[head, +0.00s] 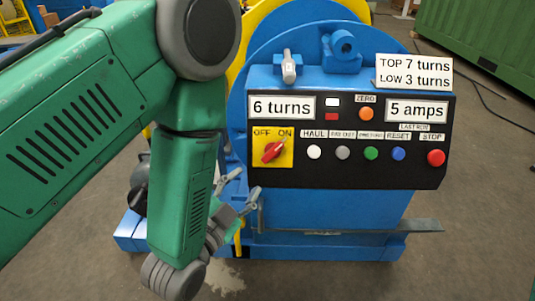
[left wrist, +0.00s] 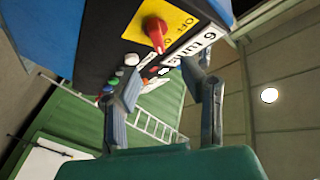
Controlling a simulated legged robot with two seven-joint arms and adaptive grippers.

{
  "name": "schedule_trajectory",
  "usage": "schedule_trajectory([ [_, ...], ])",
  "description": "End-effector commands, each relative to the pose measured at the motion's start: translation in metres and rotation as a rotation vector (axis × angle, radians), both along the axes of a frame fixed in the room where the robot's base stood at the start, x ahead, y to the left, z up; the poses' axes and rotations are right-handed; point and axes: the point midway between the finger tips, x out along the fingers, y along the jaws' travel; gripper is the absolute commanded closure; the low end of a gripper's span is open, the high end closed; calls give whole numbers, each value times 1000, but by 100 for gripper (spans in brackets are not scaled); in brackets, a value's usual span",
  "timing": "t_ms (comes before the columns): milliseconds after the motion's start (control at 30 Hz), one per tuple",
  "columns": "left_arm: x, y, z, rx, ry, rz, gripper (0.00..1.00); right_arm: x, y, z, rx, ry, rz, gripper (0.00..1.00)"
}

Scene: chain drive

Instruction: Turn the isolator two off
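The isolator is a red rotary knob (head: 271,151) on a yellow plate marked OFF and ON, at the left of the black control panel. Its handle appears tilted up to the right, toward ON. In the left wrist view the red knob (left wrist: 155,32) shows upside down at the top, beyond the fingers. My left gripper (head: 240,191) is below and left of the yellow plate, apart from the knob. In the left wrist view the gripper (left wrist: 163,78) has its two fingers spread with nothing between them. My right gripper is not in view. No number two shows on the isolator.
The black panel (head: 350,174) carries several buttons, including a red STOP button (head: 436,157), and displays reading 6 turns and 5 amps. A small metal lever (head: 289,68) stands above it. A grey ledge (head: 350,227) juts out below. Open floor lies to the right.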

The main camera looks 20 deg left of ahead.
Motion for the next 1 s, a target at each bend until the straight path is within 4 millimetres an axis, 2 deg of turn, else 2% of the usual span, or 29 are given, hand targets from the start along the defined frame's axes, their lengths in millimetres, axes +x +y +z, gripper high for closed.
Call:
schedule_trajectory([
  [100, 21, -6, 5, 2, -4, 2, 64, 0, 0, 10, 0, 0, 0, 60],
  [400, 84, -19, 1, 6, -2, -1, 64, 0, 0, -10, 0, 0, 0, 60],
  [533, 106, -20, 1, 4, -2, -1, 64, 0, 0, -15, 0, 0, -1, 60],
  [733, 123, -19, 0, 2, 1, 0, 64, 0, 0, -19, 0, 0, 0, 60],
  [1000, 126, -24, 2, 7, 3, -2, 64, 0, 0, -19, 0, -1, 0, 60],
])
